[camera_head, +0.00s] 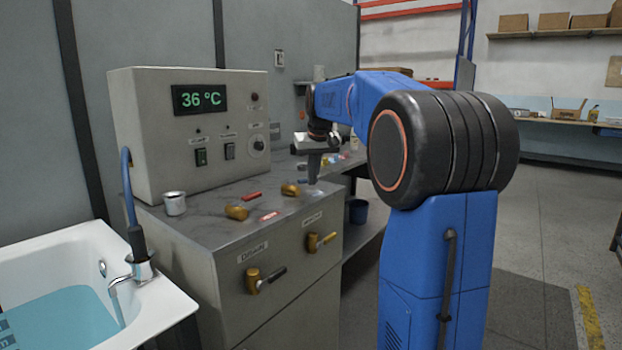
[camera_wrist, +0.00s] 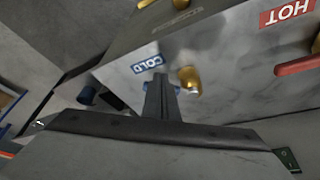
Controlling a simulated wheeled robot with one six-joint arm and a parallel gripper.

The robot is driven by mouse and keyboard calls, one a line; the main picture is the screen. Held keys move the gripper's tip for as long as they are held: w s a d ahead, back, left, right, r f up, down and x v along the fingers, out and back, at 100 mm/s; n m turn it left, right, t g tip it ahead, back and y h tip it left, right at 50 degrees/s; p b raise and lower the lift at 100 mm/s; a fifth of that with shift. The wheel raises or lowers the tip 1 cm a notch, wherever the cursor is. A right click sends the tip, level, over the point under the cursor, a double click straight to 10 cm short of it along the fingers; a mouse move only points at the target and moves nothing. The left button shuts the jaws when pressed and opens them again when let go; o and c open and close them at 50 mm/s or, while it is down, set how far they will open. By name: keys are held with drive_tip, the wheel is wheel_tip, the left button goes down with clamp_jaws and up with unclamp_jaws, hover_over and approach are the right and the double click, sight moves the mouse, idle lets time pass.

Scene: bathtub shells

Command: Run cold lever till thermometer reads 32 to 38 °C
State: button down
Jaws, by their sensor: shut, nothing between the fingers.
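The thermometer display (camera_head: 200,98) on the grey control box reads 36 °C in green. My gripper (camera_head: 313,178) is shut and points down over the counter's right part. In the wrist view, my gripper's fingers (camera_wrist: 161,88) are beside the brass cold valve (camera_wrist: 190,81), near the blue COLD label (camera_wrist: 147,64). Bits of blue, likely the cold lever, show at the fingers' sides; the rest is hidden, and contact cannot be told. The brass cold valve also shows in the head view (camera_head: 290,188). The hot valve (camera_head: 237,211) has a red lever (camera_wrist: 298,65).
The bathtub (camera_head: 175,300) at left holds blue water (camera_head: 65,322), with a stream falling from its spout (camera_head: 119,279). A metal cup (camera_head: 175,203) stands on the counter (camera_head: 195,222). The DRAIN valve (camera_head: 254,280) and another brass valve (camera_head: 314,242) project from the cabinet front.

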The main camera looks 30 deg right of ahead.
drive_tip(key=n, duration=0.1)
drive_tip(key=w+d+n+y, duration=0.1)
drive_tip(key=shift+w+d+n, duration=0.1)
drive_tip(key=shift+w+n, duration=0.15)
drive_tip(key=shift+n, duration=0.15)
drive_tip(key=n, duration=0.1)
drive_tip(key=w+n+y, duration=0.1)
drive_tip(key=shift+w+d+n, duration=0.3)
drive_tip(key=shift+n, duration=0.1)
drive_tip(key=shift+w, duration=0.4)
drive_tip(key=shift+d, duration=0.1)
